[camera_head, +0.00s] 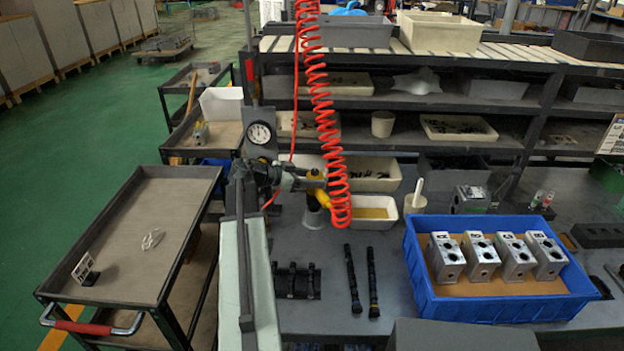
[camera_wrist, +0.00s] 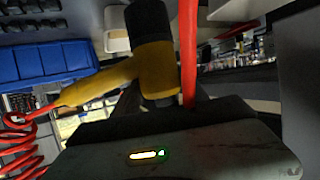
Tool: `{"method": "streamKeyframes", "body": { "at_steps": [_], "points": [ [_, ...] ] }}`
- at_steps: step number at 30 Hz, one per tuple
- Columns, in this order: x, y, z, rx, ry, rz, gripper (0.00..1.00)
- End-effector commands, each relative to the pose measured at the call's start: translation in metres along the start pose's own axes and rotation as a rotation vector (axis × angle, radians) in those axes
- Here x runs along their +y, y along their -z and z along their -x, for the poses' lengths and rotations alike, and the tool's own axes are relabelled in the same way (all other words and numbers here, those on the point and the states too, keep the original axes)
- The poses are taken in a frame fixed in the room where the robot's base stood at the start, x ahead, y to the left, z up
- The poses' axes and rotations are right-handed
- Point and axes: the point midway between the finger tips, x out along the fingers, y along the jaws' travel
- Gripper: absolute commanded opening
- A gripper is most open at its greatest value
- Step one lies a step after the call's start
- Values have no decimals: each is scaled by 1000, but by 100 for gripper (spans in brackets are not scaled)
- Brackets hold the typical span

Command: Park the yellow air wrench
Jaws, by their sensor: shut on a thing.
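The yellow air wrench (camera_head: 320,198) is in my gripper (camera_head: 308,181), over the bench left of centre in the head view. The wrist view shows the wrench's yellow body (camera_wrist: 158,70) and black end (camera_wrist: 148,20) close up, just beyond the dark gripper body. My gripper is shut on the wrench; the fingertips are mostly hidden. A red coiled hose (camera_head: 325,110) hangs from above and loops down beside the wrench. A grey cylindrical stand (camera_head: 313,216) is on the bench just below the wrench in the head view; whether they touch is unclear.
A blue crate (camera_head: 500,308) with several metal valve blocks (camera_head: 482,256) stands at the right. Two dark rods (camera_head: 353,280) lie on the bench. A cart (camera_head: 135,240) stands left; shelves (camera_head: 400,100) rise at the back.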

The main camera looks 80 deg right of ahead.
Motion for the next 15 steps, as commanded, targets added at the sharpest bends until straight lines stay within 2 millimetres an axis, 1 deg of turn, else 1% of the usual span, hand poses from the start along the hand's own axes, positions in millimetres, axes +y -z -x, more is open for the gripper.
{"method": "streamKeyframes", "body": {
  "at_steps": [15],
  "points": [
    [0, -10, -4, 4, 0, 1, 0]
  ]
}}
